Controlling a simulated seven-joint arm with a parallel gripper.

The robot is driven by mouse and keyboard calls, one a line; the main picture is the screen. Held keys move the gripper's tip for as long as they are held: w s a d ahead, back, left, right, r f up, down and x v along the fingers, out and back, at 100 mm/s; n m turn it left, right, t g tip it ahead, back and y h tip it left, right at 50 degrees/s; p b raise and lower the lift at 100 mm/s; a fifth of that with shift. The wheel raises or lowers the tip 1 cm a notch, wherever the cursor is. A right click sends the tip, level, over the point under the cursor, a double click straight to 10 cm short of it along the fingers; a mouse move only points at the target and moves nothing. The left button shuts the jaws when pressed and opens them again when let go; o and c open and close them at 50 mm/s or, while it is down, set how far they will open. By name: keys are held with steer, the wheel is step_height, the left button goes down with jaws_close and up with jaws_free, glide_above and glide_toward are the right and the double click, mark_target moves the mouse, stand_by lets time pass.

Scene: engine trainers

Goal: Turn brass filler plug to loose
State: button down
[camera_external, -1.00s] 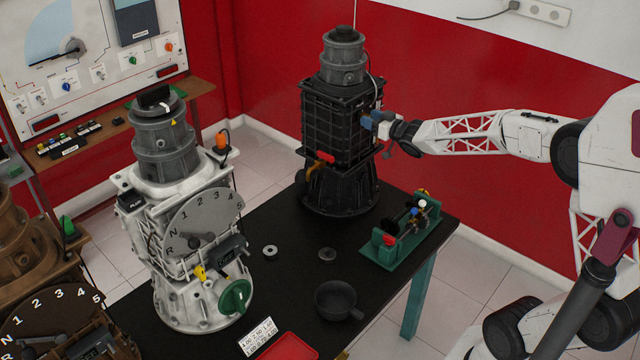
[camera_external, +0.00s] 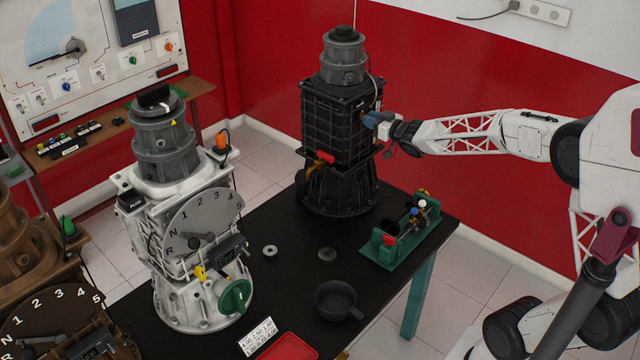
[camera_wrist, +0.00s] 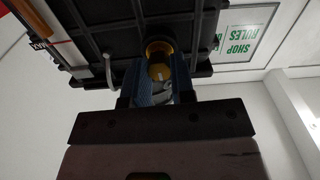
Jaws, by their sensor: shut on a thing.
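The brass filler plug (camera_wrist: 160,72) shows in the wrist view as a yellow round piece in the side of the black gearbox. The black gearbox (camera_external: 329,130) stands upright at the back of the dark table in the external view. My gripper (camera_wrist: 157,82) has its blue fingers on both sides of the plug, shut on it. In the external view my gripper (camera_external: 371,120) is against the gearbox's right side, and the plug is mostly hidden there by the fingers.
A thin metal rod (camera_wrist: 109,70) sticks out left of my fingers. A white gearbox (camera_external: 185,255) with a dial stands at left. A green stand (camera_external: 395,255), a black cup (camera_external: 335,297) and small rings lie on the table. The red wall (camera_external: 450,60) is behind.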

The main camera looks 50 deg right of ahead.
steer(key=shift+a+f+n, duration=0.1)
steer(key=shift+n, duration=8.1)
steer(key=c, duration=1)
jaws_free()
steer(key=shift+o, duration=0.2)
steer(key=shift+s, duration=0.2)
steer(key=s, duration=0.7)
steer(key=shift+s, duration=0.25)
